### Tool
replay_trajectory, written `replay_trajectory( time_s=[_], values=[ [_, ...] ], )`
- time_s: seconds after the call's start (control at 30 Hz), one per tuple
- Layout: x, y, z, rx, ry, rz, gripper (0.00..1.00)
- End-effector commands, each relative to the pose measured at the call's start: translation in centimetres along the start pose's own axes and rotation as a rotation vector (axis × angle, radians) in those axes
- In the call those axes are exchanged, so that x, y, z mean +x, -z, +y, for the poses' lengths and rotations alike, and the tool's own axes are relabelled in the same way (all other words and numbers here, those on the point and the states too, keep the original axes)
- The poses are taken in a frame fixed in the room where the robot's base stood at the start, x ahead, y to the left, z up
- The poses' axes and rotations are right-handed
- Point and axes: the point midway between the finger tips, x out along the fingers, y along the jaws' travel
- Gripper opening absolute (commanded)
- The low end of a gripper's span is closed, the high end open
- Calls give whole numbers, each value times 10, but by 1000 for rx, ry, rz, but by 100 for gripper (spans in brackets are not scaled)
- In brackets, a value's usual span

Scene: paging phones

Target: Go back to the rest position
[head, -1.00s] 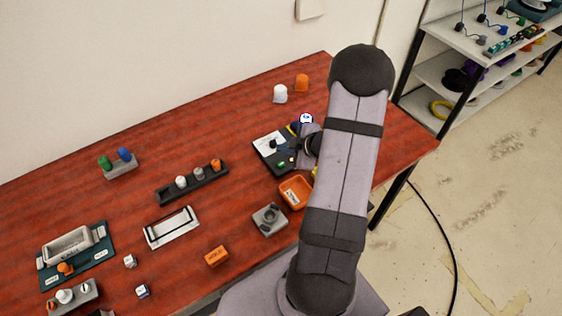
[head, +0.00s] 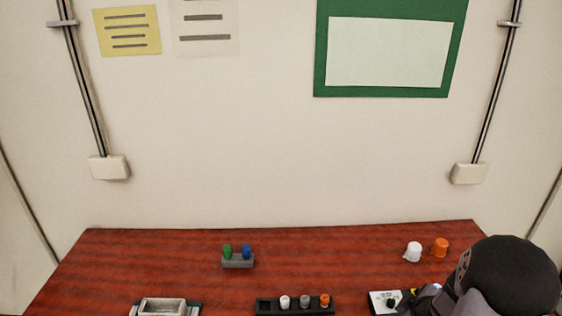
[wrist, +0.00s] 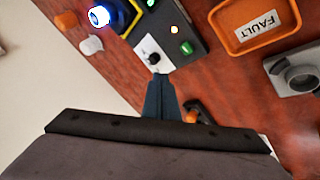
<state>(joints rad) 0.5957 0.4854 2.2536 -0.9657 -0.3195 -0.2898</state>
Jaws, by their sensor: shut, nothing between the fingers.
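My gripper (wrist: 160,82) is shut and empty in the wrist view, its dark fingers close together. Its tips show right beside a black knob (wrist: 154,58) on a white and dark panel (wrist: 193,28); whether they touch it I cannot tell. A small green light (wrist: 186,47) glows on the panel, and a blue-lit beacon (wrist: 98,16) shows beside it. In the head view my dark, rounded arm part fills the lower right corner, next to the panel (head: 377,299). The gripper's fingers are not visible there.
An orange tray marked FAULT (wrist: 250,17) and a grey device (wrist: 299,72) lie right of the gripper in the wrist view. White (head: 413,252) and orange (head: 440,247) caps stand at the table's back right. The red table (head: 150,262) has bare room at back left.

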Motion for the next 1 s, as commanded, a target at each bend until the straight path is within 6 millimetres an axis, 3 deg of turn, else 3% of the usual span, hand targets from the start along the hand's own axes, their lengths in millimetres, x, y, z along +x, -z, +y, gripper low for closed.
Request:
replay_trajectory(
  time_s=[0.03,0.17,0.4,0.6,0.73,1.0],
  values=[
    [-11,10,-6,44,-6,-50,0],
    [-45,19,-40,226,14,-204,0],
    [-119,30,-146,533,161,-431,0],
    [-159,33,-205,652,276,-535,0],
    [-170,34,-221,679,310,-564,0],
    [-172,34,-224,685,316,-570,0]
  ],
)
